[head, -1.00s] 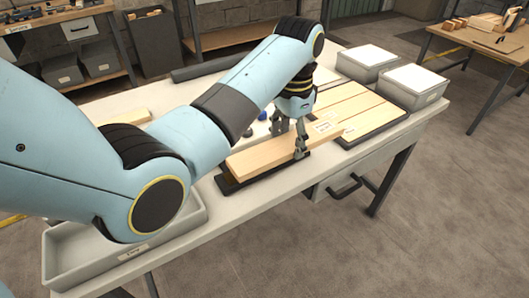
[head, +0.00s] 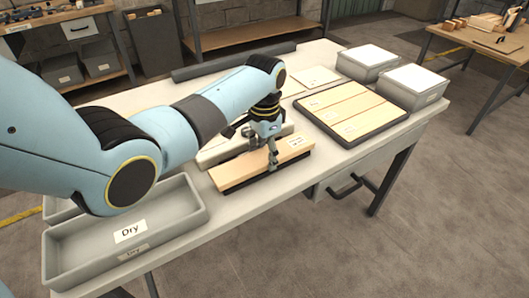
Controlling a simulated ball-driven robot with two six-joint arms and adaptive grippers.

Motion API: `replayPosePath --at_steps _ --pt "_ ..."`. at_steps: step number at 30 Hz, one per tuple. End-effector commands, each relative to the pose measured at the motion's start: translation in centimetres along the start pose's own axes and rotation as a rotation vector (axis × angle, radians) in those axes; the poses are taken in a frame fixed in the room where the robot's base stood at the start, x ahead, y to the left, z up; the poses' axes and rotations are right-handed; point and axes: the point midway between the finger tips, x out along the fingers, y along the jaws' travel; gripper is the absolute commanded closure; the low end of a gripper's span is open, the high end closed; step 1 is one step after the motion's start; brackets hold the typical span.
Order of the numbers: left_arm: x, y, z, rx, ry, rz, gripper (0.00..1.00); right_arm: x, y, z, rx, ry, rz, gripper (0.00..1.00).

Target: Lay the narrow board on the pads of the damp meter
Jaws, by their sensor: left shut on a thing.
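The narrow board (head: 240,172) is pale wood with a small white label near its right end. It lies lengthwise over a long dark base (head: 290,162), which I take for the damp meter. The dark base shows as a strip along the board's near edge. The pads are hidden under the board, so I cannot tell whether the board touches them. My left gripper (head: 272,158) points down, its fingers shut across the board right of its middle. My right gripper is not in view.
A dark-edged tray (head: 378,133) with several boards lies to the right. Two lidded grey boxes (head: 368,66) stand at the back right. A tray labelled Dry (head: 187,220) sits at the front left. A dark bar (head: 230,63) lies along the back. The table between is partly clear.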

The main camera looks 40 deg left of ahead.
Motion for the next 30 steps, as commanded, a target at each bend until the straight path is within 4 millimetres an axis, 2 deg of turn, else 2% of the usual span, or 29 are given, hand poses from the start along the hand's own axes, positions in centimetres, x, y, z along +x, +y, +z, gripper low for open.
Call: replayPosePath --at_steps 2,3,8,16,19,23,30 --pt "0.2 0.0 0.0 0.000 0.000 0.000 0.82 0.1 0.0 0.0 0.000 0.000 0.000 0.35" --pt "0.2 0.0 0.0 0.000 0.000 0.000 0.41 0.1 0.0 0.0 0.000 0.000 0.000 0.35" --pt "0.2 0.0 0.0 0.000 0.000 0.000 0.21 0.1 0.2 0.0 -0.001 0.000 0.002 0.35" --pt "0.1 0.0 0.0 0.000 0.000 0.000 0.21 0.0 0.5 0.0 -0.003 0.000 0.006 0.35" --pt "-0.6 0.0 0.0 0.000 0.000 0.000 0.21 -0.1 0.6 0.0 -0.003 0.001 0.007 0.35" --pt "-2.9 -0.1 -0.1 0.000 0.003 -0.002 0.21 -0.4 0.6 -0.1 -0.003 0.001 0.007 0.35" --pt "-8.3 -0.1 -0.1 0.000 0.003 -0.002 0.21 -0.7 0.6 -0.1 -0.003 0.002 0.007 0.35"
